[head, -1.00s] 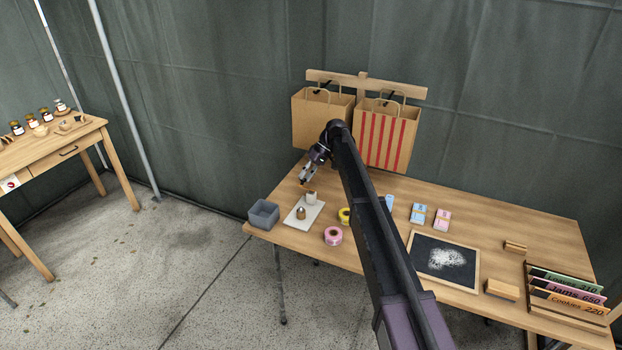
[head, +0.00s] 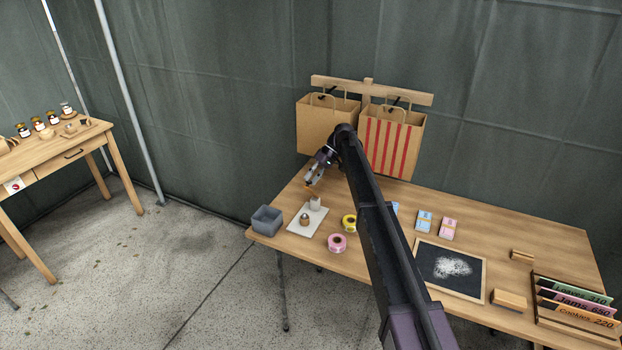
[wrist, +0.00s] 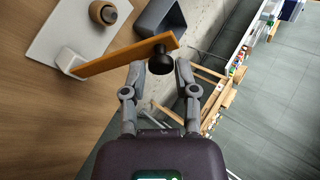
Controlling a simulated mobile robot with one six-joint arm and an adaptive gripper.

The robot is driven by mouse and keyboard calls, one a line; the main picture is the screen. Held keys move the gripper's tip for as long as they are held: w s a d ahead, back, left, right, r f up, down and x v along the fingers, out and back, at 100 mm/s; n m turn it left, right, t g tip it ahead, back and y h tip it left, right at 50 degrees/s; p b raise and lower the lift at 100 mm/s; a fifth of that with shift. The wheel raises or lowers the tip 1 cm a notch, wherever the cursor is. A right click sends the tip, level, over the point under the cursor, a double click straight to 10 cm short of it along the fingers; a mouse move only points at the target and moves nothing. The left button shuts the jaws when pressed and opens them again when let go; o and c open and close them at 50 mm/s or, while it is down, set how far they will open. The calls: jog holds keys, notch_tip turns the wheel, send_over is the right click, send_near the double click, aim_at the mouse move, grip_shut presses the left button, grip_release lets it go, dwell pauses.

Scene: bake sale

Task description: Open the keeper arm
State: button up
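The keeper arm (wrist: 125,55) is a flat orange-brown wooden bar in the wrist view. Its left end meets a white post (wrist: 69,60) on a white board (wrist: 55,28), and a black knob (wrist: 160,62) sits near its other end. The bar slants out past the board's edge, apart from a round wooden piece (wrist: 103,12) on the board. My gripper (wrist: 160,68) has one fingertip on each side of the knob, very close to it; contact is unclear. In the head view my gripper (head: 311,183) is just above the white post (head: 315,201).
A grey bin (head: 266,220) stands left of the board at the table corner. Pink (head: 338,243) and yellow (head: 349,222) tape rolls lie to the right. Paper bags (head: 327,124) hang behind. A chalkboard (head: 450,268) lies farther right. Open floor lies beyond the left table edge.

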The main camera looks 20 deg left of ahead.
jog(key=shift+o, duration=0.9)
